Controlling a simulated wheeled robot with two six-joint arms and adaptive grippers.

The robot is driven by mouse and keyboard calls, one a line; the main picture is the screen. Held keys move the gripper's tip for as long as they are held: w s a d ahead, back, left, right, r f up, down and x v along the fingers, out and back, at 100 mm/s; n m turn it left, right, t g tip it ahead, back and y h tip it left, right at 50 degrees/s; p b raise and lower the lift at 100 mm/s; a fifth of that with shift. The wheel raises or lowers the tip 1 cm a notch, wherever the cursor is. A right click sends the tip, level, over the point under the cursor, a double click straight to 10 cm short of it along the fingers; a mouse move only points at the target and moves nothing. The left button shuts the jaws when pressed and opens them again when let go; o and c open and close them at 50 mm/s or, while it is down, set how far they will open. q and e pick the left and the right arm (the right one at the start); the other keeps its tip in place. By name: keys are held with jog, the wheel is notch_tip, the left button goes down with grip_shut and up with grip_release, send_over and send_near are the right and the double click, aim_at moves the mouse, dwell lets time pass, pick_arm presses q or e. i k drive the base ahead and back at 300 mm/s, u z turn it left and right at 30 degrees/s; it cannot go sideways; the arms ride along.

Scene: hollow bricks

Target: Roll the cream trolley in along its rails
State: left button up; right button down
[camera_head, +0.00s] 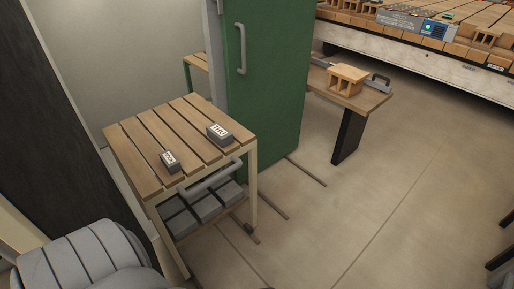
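The cream trolley (253,195) stands upright on the floor at left of centre in the head view. It has cream legs, a slatted wooden top and a grey bar handle (212,179) on its front side. A lower shelf holds several grey blocks (207,207). Two small dark grey blocks with white labels, one nearer (170,162) and one farther (219,134), rest on the top. Thin dark rails (306,170) run along the floor beside and under the trolley, partly hidden by it. Neither of my grippers shows in this view.
A tall green door or panel (268,85) with a grey handle (240,50) stands just behind the trolley. A wooden bench (372,98) with a hollow brick (347,75) is at right. A long brick-laden conveyor (420,62) crosses the back right.

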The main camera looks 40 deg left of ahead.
aim_at(182, 205)
jog(key=u, duration=0.6)
jog(key=i, duration=0.85)
jog(key=u, duration=0.85)
